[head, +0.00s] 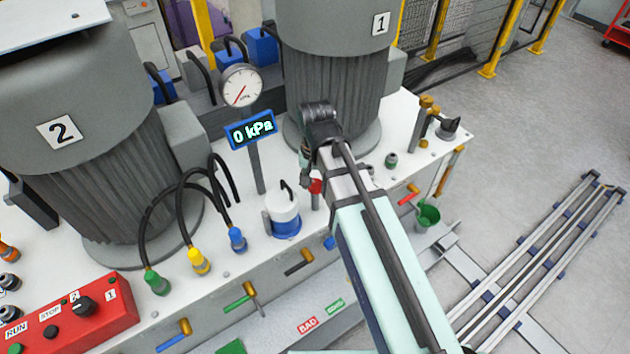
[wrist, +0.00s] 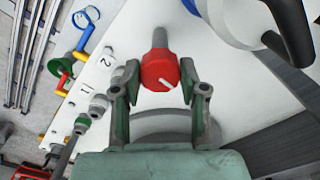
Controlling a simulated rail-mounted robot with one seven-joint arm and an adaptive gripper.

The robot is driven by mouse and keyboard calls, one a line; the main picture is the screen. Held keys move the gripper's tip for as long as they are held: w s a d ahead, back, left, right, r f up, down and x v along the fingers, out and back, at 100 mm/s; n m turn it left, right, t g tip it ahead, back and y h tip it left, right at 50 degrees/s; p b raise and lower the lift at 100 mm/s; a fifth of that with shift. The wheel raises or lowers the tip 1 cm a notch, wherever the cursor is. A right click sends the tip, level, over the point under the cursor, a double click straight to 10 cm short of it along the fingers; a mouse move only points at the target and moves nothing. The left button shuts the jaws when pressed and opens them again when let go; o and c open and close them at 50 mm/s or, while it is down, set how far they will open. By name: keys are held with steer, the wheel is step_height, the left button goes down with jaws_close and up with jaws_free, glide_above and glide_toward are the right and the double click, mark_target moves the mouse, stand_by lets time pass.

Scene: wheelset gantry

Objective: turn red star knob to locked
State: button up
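In the head view the knob (head: 315,186) shows small and partly covered by my arm. My gripper (wrist: 160,88) is open, with one finger on each side of the knob. A narrow gap shows between the knob and each finger, though the right finger looks very close. In the head view my gripper (head: 306,180) is at the knob and mostly hidden by my wrist.
A white and blue canister (head: 284,212) stands just left of the knob. A pressure gauge (head: 241,85) and a 0 kPa display (head: 251,130) stand behind it. Motor 1 (head: 335,80) rises close behind my wrist. A green funnel (head: 428,215) is at the right.

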steer(key=shift+c, duration=0.9)
steer(key=shift+n, duration=0.3)
steer(key=n+p, duration=0.1)
steer(key=n, duration=0.2)
steer(key=shift+n+p, duration=0.3)
steer(key=shift+p, duration=0.1)
steer(key=n+p, duration=0.1)
steer(key=n, duration=0.3)
steer(key=shift+n, duration=0.3)
steer(key=n+p, duration=0.1)
steer(key=n, duration=0.3)
steer(key=shift+n+p, duration=0.45)
steer(key=shift+n, duration=2.05)
